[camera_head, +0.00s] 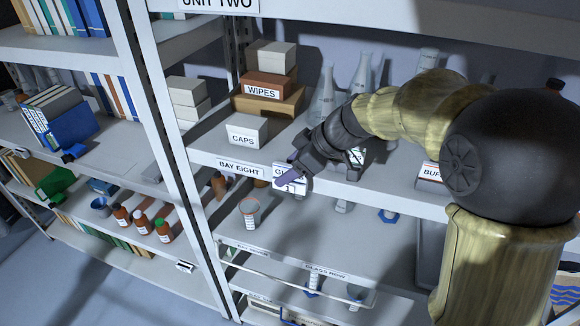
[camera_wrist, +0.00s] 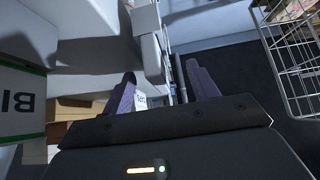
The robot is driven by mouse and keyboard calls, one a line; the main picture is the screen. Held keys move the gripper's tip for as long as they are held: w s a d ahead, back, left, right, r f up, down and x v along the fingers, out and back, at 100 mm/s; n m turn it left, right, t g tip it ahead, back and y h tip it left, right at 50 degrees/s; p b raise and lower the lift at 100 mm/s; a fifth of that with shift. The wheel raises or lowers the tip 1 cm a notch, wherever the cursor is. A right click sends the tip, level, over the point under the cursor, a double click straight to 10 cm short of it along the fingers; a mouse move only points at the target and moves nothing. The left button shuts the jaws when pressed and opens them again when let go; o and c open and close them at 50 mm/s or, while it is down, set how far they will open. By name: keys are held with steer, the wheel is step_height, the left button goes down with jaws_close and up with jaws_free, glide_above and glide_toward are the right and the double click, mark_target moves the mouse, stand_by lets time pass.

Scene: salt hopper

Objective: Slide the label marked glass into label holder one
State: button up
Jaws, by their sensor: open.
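A white label (camera_head: 281,170) with the letters "GL" showing sits at the front edge of the shelf, just right of the "BAY EIGHT" plate. The rest of its text is hidden behind my gripper (camera_head: 289,179). My gripper is open at the shelf edge, with a purple finger crossing in front of the label. In the wrist view my gripper (camera_wrist: 160,82) shows its two purple fingers apart. A small white lettered piece (camera_wrist: 141,101) shows beside the left finger. I cannot tell whether the label is seated in a holder, or which holder is number one.
The "BAY EIGHT" plate (camera_head: 239,167) is on the same shelf edge. A "CAPS" box (camera_head: 247,131), a "WIPES" box (camera_head: 270,86) and glass flasks (camera_head: 361,73) stand on the shelf. In the wrist view a wire basket (camera_wrist: 290,55) is at right.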

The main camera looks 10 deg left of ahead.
steer(key=shift+p+v, duration=0.4)
steer(key=shift+v, duration=2.5)
steer(key=b+v, duration=0.2)
steer(key=v, duration=0.5)
steer(key=shift+r, duration=0.15)
steer(key=shift+d, duration=0.1)
